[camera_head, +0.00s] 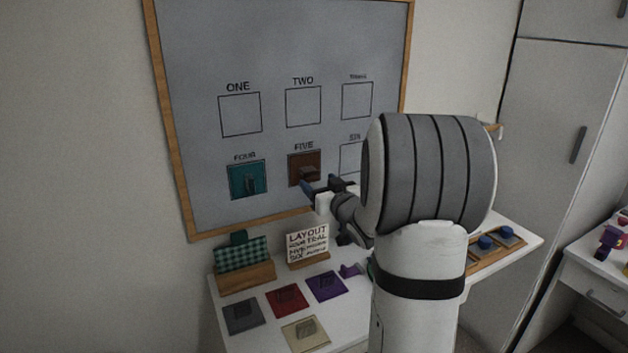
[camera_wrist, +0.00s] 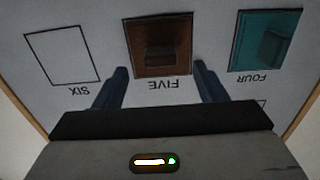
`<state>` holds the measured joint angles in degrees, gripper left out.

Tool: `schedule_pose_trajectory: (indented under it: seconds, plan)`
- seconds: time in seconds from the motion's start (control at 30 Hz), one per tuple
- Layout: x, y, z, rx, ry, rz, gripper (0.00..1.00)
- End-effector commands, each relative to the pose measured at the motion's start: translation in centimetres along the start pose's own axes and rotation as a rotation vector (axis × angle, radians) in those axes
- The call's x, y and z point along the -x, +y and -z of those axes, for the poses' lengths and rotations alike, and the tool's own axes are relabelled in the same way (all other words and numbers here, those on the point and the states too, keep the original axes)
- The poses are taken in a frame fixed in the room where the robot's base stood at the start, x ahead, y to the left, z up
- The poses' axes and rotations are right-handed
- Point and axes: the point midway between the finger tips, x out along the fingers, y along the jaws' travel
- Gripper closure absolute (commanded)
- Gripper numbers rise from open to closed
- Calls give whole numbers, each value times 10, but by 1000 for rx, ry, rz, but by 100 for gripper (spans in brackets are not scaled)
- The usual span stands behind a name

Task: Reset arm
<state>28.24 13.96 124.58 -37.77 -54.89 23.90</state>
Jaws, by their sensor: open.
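My gripper (camera_head: 326,188) is in front of the grey board (camera_head: 285,50), just below and right of the brown square (camera_head: 298,162) in the FIVE box. The wrist view shows my gripper (camera_wrist: 160,88) open and empty, its two blue fingers apart on either side of the word FIVE. The brown square (camera_wrist: 158,40) with its dark block handle lies flat on the board beyond the fingertips. A teal square (camera_head: 248,180) fills the FOUR box and also shows in the wrist view (camera_wrist: 258,42). My arm hides part of the SIX box.
A white table (camera_head: 262,335) below holds grey (camera_head: 243,316), red (camera_head: 287,299), purple (camera_head: 326,286) and cream (camera_head: 305,333) squares. A card (camera_head: 308,243) and a green checked piece (camera_head: 243,255) stand at its back. A wooden tray (camera_head: 484,265) is right of my arm.

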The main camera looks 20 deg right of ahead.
Motion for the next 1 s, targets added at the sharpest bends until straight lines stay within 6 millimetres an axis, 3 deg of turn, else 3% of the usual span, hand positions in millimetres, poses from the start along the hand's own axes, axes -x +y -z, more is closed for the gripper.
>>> schedule_pose_trajectory:
  seconds: [0.2, 0.77, 1.0]
  plan:
    - [20, 0, 0, 1, 1, -1, 35]
    - [21, -1, 1, 3, -11, -8, 35]
    - [38, -24, 2, 36, -211, -119, 35]
